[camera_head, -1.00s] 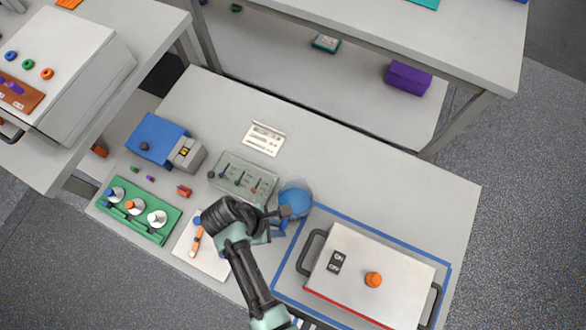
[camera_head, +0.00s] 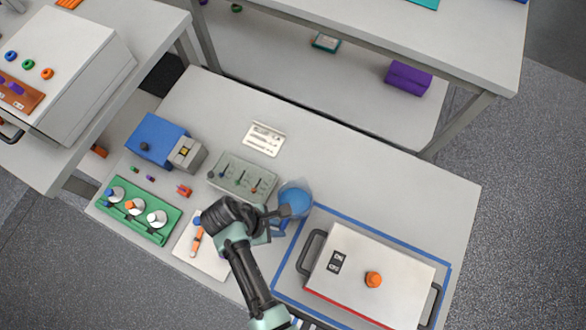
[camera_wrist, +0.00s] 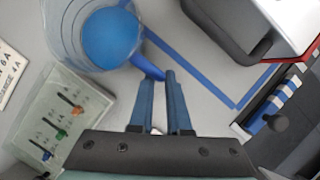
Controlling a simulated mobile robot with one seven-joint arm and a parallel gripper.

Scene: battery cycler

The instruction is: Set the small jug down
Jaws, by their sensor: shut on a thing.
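The small jug (camera_head: 295,196) is clear, with blue contents, and appears upright on or just above the grey bench; I cannot tell if its base touches. It also shows at the top left of the wrist view (camera_wrist: 108,38), with a blue handle (camera_wrist: 149,68) on its near side. My gripper (camera_head: 281,212) is beside the jug, on its lower left in the head view. In the wrist view its two blue fingers (camera_wrist: 160,76) are shut on the handle. My gripper hides part of the jug's near side in the head view.
A white box (camera_head: 372,273) with black handles stands inside a blue taped outline (camera_head: 329,211), right of the jug. A grey-green panel with pegs (camera_head: 242,178) is close on the left. A green tray (camera_head: 152,233) stands farther left. Bare bench lies beyond the jug.

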